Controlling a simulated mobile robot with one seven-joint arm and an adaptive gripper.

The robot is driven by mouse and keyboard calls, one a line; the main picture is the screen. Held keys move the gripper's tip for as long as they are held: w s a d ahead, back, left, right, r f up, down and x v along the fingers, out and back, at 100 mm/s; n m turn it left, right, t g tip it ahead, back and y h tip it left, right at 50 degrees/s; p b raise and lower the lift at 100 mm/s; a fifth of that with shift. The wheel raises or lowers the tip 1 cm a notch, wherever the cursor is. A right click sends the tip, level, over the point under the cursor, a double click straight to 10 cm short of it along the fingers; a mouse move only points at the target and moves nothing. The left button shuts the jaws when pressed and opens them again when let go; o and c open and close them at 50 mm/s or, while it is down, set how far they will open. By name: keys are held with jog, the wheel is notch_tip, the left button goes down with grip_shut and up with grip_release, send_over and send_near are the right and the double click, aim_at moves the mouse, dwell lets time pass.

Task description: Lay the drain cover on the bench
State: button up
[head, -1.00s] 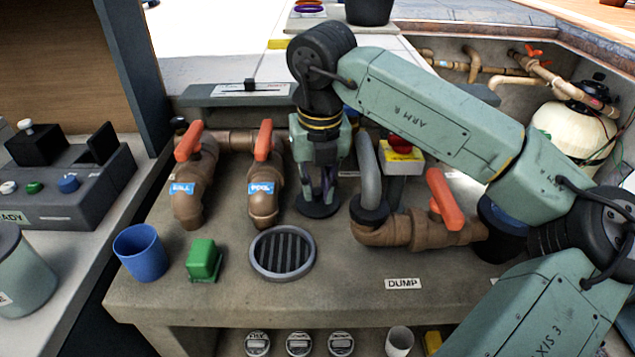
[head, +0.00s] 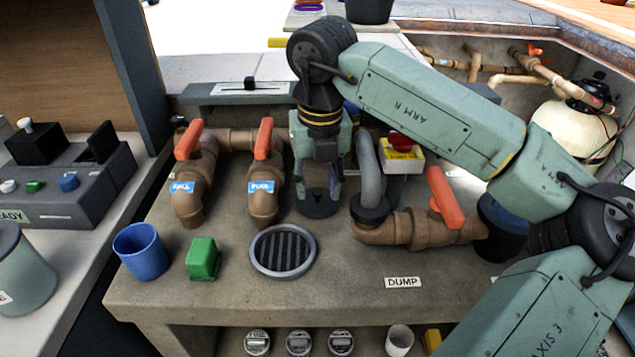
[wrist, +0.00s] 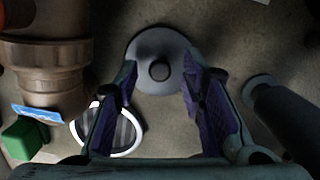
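A dark round disc with a raised centre knob (wrist: 160,71) lies flat on the bench top below my gripper; it looks like the drain cover. In the head view the disc (head: 319,209) shows just under the fingers, between the pool valve and the dump pipe. My gripper (head: 319,188) points down over it. In the wrist view my gripper (wrist: 160,73) has its purple-padded fingers apart, one on each side of the knob, with nothing held. A slotted round grate (head: 283,252) with a pale rim is set at the front of the bench (head: 350,300).
Brown pipes with orange handles (head: 188,140) stand left of my gripper. A grey hose (head: 369,175) and the dump pipe (head: 405,229) with its orange handle are close on the right. A blue cup (head: 141,251) and green block (head: 203,259) stand front left.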

aim_at(319, 207)
notch_tip(319, 207, up, 12)
jog(key=s+b, duration=0.1)
jog(key=shift+s+d+f, duration=0.15)
jog(key=shift+s, duration=0.05)
jog(key=shift+c, duration=0.4)
dwell(0.8)
